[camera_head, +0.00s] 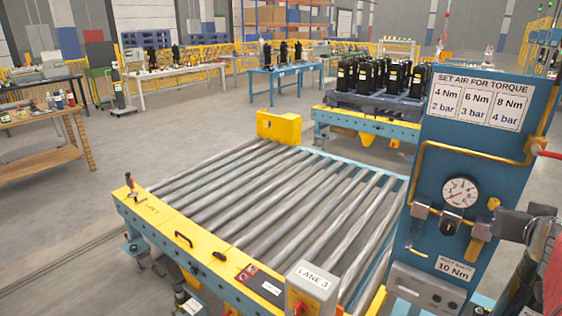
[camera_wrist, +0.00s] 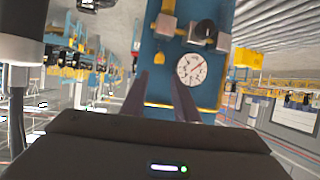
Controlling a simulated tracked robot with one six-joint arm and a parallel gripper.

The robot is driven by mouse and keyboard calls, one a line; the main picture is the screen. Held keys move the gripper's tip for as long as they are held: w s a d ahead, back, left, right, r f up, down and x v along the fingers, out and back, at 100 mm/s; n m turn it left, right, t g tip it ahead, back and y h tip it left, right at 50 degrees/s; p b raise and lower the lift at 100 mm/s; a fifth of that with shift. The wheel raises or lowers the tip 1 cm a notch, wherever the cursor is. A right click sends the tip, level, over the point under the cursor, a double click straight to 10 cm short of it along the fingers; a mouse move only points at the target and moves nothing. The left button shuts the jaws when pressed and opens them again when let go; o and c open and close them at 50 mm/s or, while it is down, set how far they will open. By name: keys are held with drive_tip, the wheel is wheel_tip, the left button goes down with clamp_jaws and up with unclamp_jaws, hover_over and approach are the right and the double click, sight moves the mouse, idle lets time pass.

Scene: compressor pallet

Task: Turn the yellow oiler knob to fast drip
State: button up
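The small yellow oiler knob (camera_head: 493,203) sits on top of the oiler (camera_head: 480,240) on the blue panel (camera_head: 440,150), right of the round pressure gauge (camera_head: 460,192). The oiler has an amber bowl below. My gripper (camera_head: 508,224) is at the panel's right side, close to the oiler; a gap or contact cannot be judged. In the wrist view, which is upside down, my two fingers (camera_wrist: 159,76) are apart with nothing between them. The gauge (camera_wrist: 190,68) is beyond them, and the oiler (camera_wrist: 165,25) is higher up.
A black regulator knob (camera_head: 449,223) is left of the oiler. A brass pipe (camera_head: 470,153) runs above the gauge, and a red lever (camera_head: 545,153) sticks out at the right. The roller conveyor (camera_head: 270,200) is left of the panel, with a LANE 3 box (camera_head: 312,282) in front.

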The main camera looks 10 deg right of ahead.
sight(495, 204)
drive_tip(key=shift+w+d, duration=0.1)
drive_tip(key=shift+x, duration=6.8)
clamp_jaws()
